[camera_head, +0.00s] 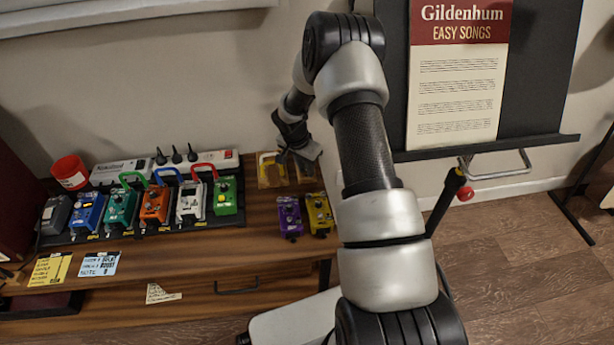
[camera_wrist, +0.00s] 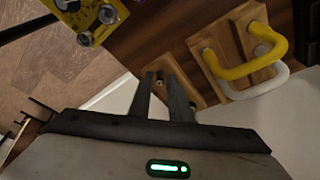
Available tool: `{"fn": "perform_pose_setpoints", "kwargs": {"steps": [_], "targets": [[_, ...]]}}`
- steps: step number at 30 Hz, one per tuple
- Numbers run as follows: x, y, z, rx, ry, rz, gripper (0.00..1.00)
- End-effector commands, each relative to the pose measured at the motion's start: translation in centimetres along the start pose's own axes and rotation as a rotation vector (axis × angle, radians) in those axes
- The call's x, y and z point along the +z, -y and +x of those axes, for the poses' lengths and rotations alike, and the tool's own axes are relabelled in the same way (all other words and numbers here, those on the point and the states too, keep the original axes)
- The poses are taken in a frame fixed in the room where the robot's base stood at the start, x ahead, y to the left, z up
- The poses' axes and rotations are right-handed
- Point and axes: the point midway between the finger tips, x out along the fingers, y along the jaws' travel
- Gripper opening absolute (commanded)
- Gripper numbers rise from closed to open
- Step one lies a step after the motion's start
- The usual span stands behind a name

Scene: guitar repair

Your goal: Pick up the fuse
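My gripper (camera_wrist: 160,76) shows from above in the wrist view, with two dark fingers and a narrow gap between them. A small wooden block (camera_wrist: 200,88) lies under and beside the fingers. A small metallic bit (camera_wrist: 160,82) shows between the fingertips; it may be the fuse, but it is too small to tell. I cannot tell whether the fingers touch it. In the head view my gripper (camera_head: 300,148) is at the back right of the wooden bench (camera_head: 255,225), and the fuse cannot be made out there.
A wooden block (camera_wrist: 236,50) with yellow and white looped cables stands right beside the small block. A yellow pedal (camera_head: 319,214) and a purple pedal (camera_head: 289,215) stand in front. A pedal row and power strip (camera_head: 215,160) are to the left, and a music stand (camera_head: 545,75) to the right.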

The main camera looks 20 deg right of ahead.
Motion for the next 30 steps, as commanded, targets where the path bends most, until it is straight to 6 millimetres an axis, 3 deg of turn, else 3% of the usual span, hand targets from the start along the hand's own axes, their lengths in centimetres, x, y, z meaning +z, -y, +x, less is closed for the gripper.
{"fn": "perform_pose_setpoints", "kwargs": {"steps": [6, 10, 22, 26, 30], "targets": [[-0.1, 0.0, 0.1, -0.001, -0.001, 0.000, 0.18], [-0.1, 0.0, 0.1, 0.000, -0.001, 0.000, 0.00], [-0.1, 0.0, -0.1, 0.000, -0.001, 0.000, 0.00], [-0.5, 0.0, -1.4, -0.001, -0.003, 0.001, 0.00], [-1.3, 0.1, -4.1, -0.002, -0.004, 0.001, 0.00]]}}
